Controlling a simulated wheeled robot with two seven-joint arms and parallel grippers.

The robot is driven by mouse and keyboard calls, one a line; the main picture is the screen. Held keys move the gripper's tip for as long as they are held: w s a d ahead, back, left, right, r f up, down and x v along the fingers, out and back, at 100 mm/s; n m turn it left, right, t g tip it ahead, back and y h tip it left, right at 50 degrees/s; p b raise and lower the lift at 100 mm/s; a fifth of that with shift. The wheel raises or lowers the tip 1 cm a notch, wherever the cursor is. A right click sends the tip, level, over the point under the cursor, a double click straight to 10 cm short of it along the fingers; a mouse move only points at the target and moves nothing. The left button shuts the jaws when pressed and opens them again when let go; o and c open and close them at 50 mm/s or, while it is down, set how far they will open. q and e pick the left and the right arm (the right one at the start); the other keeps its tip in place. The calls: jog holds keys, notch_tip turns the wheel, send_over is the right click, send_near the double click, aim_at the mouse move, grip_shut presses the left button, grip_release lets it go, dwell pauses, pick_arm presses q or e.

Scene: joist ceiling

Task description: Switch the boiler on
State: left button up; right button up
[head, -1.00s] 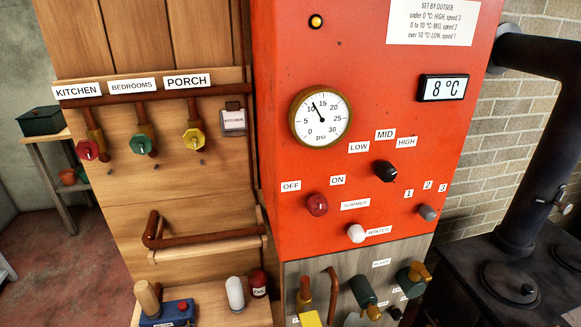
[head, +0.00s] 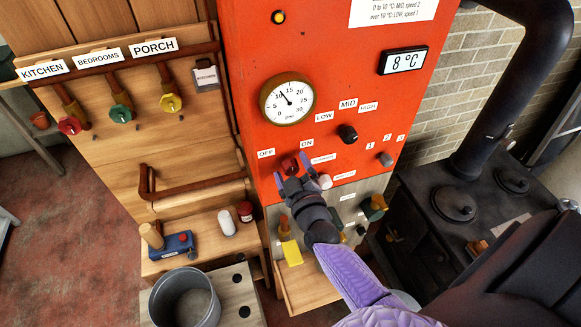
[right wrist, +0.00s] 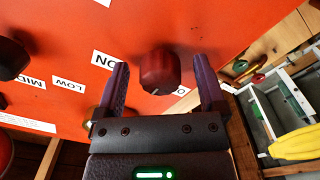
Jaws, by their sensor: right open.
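The boiler is an orange-red cabinet (head: 330,60) with a red OFF/ON knob (head: 289,166) low on its front. The OFF label (head: 266,153) is left of the knob and the ON label (head: 306,143) is to its upper right. My right gripper (head: 296,179) is at the knob. In the right wrist view the red knob (right wrist: 158,70) stands between the open fingers, with a visible gap on each side. The fingers partly hide the OFF label there. My left gripper is out of view.
A white knob (head: 325,181) sits close to the gripper's right. A black knob (head: 347,134) and a grey knob (head: 386,159) are further right. A pressure gauge (head: 287,100) is above. A black stove (head: 455,205) stands right, and a grey pot (head: 185,300) is below left.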

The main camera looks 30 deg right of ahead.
jog(key=shift+w, duration=0.25)
jog(key=shift+c, duration=0.3)
grip_shut()
